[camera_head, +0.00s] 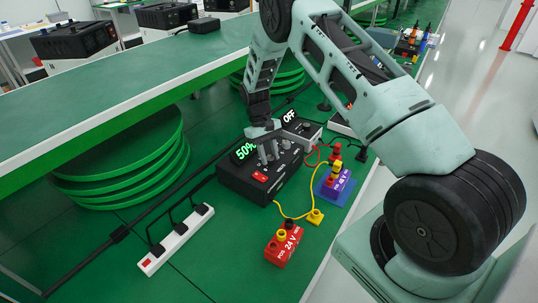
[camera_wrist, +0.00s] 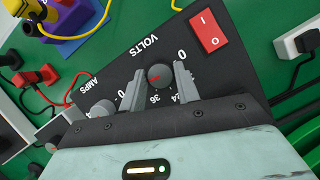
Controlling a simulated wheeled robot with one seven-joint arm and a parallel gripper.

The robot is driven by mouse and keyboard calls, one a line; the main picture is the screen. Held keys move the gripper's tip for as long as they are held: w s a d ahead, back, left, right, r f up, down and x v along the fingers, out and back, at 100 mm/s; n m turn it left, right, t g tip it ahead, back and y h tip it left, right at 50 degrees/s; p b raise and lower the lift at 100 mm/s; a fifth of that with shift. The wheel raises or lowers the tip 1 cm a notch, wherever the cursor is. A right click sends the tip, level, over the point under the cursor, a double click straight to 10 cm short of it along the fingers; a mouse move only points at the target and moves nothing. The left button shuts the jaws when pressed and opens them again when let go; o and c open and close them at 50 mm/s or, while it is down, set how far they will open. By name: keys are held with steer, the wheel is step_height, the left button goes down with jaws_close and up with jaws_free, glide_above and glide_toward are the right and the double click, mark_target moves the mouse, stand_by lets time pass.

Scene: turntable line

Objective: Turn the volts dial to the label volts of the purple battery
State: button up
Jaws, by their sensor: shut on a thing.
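The volts dial (camera_wrist: 160,76) is a dark round knob on a black power box (camera_head: 245,187), with a small reddish mark on its face. Printed around it are "VOLTS", "0", "36" and a partly covered "24"; other marks are hidden by the fingers. My gripper (camera_wrist: 159,84) has one finger on each side of the dial and is shut on it. In the head view my gripper (camera_head: 268,150) is over the box's top, and the dial is hidden there. The purple battery (camera_head: 333,189) stands right of the box; its white label seems to read 48 V.
A red battery (camera_head: 284,246) labelled 24 V stands in front, near a yellow plug (camera_head: 315,217) on a cable. A white power strip (camera_head: 176,239) lies at left. The box has a red rocker switch (camera_wrist: 209,33), a green "50%" display and an amps dial (camera_wrist: 102,112).

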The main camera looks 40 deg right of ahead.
steer(key=o, duration=1)
steer(key=shift+c, duration=0.2)
steer(key=b+v, duration=0.3)
steer(key=v, duration=1.4)
steer(key=shift+r+b, duration=0.3)
steer(key=shift+b, duration=0.05)
